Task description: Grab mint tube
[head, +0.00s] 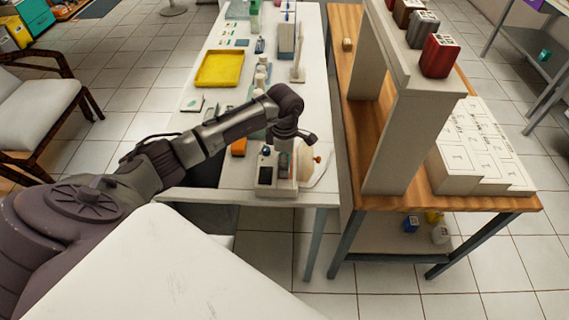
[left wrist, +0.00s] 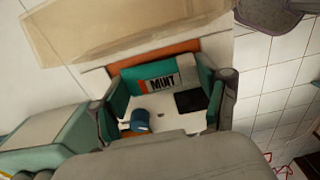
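The mint tube (left wrist: 158,78) shows in the left wrist view as a teal piece with a dark "MINT" label and a red mark. It lies across the gap between the fingers of my left gripper (left wrist: 164,103). The fingers stand wide apart, with teal strips along their inner sides; I cannot tell whether these touch the tube. In the head view my left gripper (head: 290,150) points down over the near end of the white table (head: 225,180). The arm hides the tube there. My right gripper is in neither view.
A white device with a dark screen (head: 266,175) stands beneath my left gripper. An orange item (head: 238,147) is close to its left. A yellow tray (head: 219,69) and several bottles stand farther back.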

